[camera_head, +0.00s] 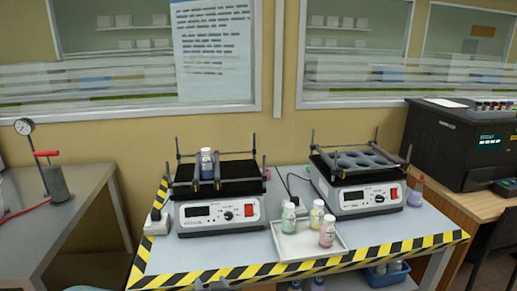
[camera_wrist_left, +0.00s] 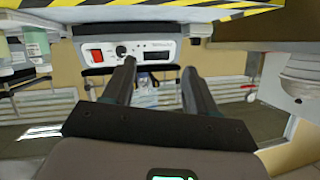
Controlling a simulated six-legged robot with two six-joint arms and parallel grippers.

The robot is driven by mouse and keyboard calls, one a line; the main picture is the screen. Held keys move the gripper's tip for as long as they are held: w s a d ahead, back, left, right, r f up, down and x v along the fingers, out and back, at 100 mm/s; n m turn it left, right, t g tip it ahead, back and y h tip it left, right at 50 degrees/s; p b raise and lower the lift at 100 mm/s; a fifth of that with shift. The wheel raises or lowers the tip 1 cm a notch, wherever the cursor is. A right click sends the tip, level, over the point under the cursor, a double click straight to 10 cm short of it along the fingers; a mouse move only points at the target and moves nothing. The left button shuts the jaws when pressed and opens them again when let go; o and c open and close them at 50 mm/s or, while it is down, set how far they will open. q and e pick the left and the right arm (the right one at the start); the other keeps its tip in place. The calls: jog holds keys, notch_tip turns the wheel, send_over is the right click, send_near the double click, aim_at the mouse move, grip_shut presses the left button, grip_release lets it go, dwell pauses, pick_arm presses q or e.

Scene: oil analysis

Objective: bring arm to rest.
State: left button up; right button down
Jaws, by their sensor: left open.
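My left gripper (camera_head: 213,285) shows only at the bottom edge of the head view, in front of the table and below the left shaker. Its two dark fingers (camera_wrist_left: 160,85) stand wide apart in the left wrist view with nothing held between them. The left shaker (camera_head: 219,212) appears upside down beyond the fingers in the wrist view (camera_wrist_left: 125,52). My right gripper is not in view.
A white tray (camera_head: 318,252) with several bottles lies on the striped-edge table (camera_head: 190,262). A second shaker (camera_head: 357,198) stands at right. A bench with a red-handled press (camera_head: 55,180) is at left; a black machine (camera_head: 450,145) is at right.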

pick_arm(q)
jog(key=s+a+f+g+h+p, duration=0.2)
jog(key=s+a+f+g, duration=0.15)
jog(key=s+f, duration=0.35)
jog(key=s+a+f+g+h+p, duration=0.2)
jog(key=s+a+f+p, duration=0.15)
jog(key=s+f, duration=0.35)
jog(key=s+d+f+g+h, duration=0.2)
jog(key=s+d+g, duration=0.1)
jog(key=s, duration=0.5)
jog(key=s+d+f+g+h, duration=0.1)
jog(key=s+d+g+h, duration=0.2)
jog(key=s, duration=0.6)
jog(key=shift+s+d+f+g+b, duration=0.25)
jog(key=shift+d+f+g, duration=0.2)
jog(key=shift+d, duration=0.3)
jog(key=shift+w, duration=0.2)
jog(key=shift+c, duration=0.2)
